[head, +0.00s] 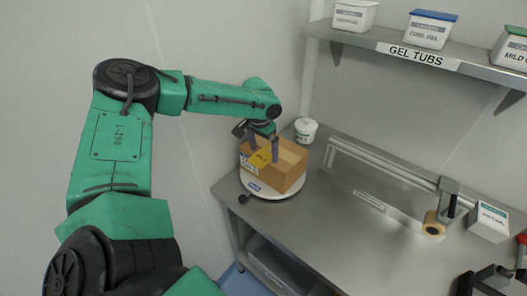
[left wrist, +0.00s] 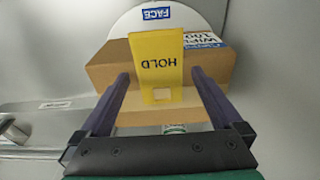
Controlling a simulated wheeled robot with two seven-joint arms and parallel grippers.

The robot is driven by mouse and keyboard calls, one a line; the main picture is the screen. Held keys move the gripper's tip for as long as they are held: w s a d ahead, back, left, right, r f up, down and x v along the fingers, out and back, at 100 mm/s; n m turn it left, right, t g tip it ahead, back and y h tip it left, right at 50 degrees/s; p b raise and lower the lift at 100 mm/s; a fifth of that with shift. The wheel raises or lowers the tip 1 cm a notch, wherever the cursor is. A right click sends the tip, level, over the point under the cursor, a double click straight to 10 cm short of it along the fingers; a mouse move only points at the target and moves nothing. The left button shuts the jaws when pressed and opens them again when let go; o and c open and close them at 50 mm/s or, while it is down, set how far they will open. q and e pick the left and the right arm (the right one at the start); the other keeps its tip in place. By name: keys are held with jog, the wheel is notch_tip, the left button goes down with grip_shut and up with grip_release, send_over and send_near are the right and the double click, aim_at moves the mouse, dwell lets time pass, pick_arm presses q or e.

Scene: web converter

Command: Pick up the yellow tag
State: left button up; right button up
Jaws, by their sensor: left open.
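The yellow tag (left wrist: 156,58) is printed HOLD and has a small cut-out near one end. It hangs or stands against a brown cardboard box (left wrist: 108,66); how it is fixed I cannot tell. In the head view the yellow tag (head: 260,159) shows on the box (head: 285,168). My left gripper (head: 264,156) is over the box from above. In the left wrist view its open fingers (left wrist: 159,76) lie on either side of the tag, with a gap at each side.
The box sits on a white round turntable (head: 285,196) marked FACE, on a metal bench (head: 340,215). A white tub (head: 305,131) stands behind it. A metal rail (head: 385,165), a tape roll (head: 433,224) and a white carton (head: 489,222) are at the right. A shelf (head: 455,64) holds gel tubs.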

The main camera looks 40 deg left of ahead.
pick_arm(q)
jog(key=shift+f, duration=0.1)
jog(key=c, duration=1.2)
